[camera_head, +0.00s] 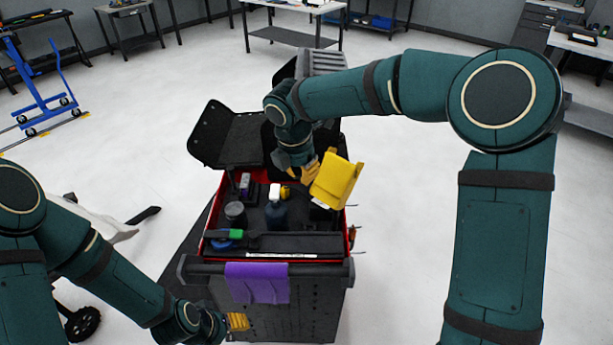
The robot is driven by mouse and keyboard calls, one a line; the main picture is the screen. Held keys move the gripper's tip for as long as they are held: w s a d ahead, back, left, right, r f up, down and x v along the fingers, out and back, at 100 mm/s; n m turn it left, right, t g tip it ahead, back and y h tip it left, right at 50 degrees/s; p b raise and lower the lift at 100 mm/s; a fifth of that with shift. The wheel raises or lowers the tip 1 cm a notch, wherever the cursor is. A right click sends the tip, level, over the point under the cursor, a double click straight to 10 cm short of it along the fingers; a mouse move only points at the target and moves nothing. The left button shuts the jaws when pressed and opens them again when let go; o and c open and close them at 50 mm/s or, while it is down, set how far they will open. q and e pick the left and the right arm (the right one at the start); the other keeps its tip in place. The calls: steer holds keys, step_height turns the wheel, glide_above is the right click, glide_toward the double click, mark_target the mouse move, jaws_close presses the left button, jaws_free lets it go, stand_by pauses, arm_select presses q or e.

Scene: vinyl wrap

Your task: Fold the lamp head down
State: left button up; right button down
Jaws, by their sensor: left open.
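A yellow boxy piece (338,184), which looks like the lamp head, stands tilted above the right side of the red-rimmed tool cart (207,222). My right gripper (310,172) reaches down from above and is right against its left side. Whether its fingers grip the piece is too small to tell. The lamp's base or hinge is hidden. My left gripper (237,321) is open and low, at the front left of the cart, below the purple cloth (258,284) and away from the lamp.
The cart tray holds a spray bottle (275,211), a dark jar (235,213) and a green-ended tool (237,234). Black panels (228,137) rise at its back left. A white object (100,218) lies on the floor at left. The floor to the right is clear.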

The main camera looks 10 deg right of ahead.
mark_target(321, 196)
steer(key=w+d+f, duration=0.1)
steer(key=d+f, duration=0.1)
steer(key=f, duration=0.3)
steer(key=w+d+f+b, duration=0.1)
steer(key=d+f, duration=0.1)
steer(key=f, duration=0.4)
steer(key=shift+w+f, duration=0.25)
steer(key=shift+w, duration=0.1)
steer(key=shift+d, duration=0.1)
steer(key=f+h+b, duration=0.1)
steer(key=b, duration=0.1)
steer(key=w+d+f+t+h+b, duration=0.1)
steer(key=b, duration=0.1)
steer(key=shift+d+f, duration=0.15)
steer(key=shift+w+d+t+h+b, duration=0.15)
steer(key=shift+d+t+h+b, duration=0.2)
steer(key=shift+b, duration=0.2)
